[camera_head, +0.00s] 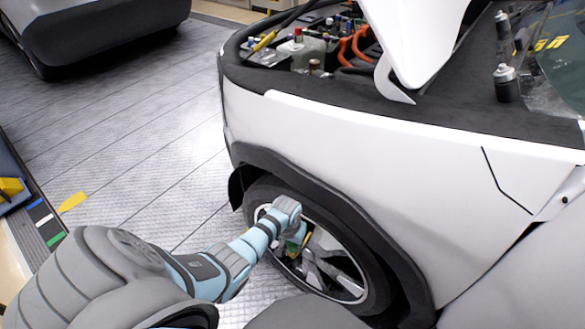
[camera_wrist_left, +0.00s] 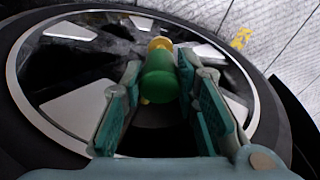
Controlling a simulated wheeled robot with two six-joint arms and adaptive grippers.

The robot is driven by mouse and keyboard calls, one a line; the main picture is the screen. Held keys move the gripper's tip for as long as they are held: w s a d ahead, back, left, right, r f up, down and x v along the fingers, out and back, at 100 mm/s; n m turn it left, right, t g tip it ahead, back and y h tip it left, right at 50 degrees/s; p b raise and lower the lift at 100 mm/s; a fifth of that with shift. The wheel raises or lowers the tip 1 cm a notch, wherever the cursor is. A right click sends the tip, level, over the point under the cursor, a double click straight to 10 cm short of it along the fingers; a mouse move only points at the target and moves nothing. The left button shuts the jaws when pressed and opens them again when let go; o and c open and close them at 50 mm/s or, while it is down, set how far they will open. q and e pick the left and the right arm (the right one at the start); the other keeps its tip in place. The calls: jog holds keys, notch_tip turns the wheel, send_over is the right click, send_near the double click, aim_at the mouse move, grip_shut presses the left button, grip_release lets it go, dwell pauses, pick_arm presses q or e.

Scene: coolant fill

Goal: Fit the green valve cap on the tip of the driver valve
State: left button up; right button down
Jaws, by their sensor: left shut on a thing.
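The green valve cap (camera_wrist_left: 160,78) is a green cylinder between the two teal-padded fingers of my left gripper (camera_wrist_left: 160,66). The gripper is shut on it. A yellow round piece (camera_wrist_left: 160,43) shows just beyond the cap's far end, over the wheel; I cannot tell whether it is the valve or whether the cap touches it. In the head view my left gripper (camera_head: 298,242) is at the spokes of the car's front wheel (camera_head: 340,262), and the cap is too small to make out clearly. The valve tip is not clearly visible. My right gripper is not in view.
The white car body (camera_head: 390,150) stands over the wheel, with its hood open above the engine bay (camera_head: 310,45). Open grey floor (camera_head: 130,130) lies left of the wheel. A yellow floor marking (camera_head: 73,202) and a dark vehicle (camera_head: 90,25) are farther left.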

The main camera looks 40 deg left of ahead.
pick_arm(q)
jog(key=shift+f+b, duration=0.95)
jog(key=shift+f, duration=0.35)
jog(key=o, duration=0.8)
jog(key=shift+r, duration=0.1)
jog(key=r, duration=0.4)
jog(key=s+r, duration=0.1)
jog(key=r, duration=0.6)
jog(key=shift+s+d+r, duration=0.15)
jog(key=shift+s+r, duration=0.2)
jog(key=shift+s, duration=0.05)
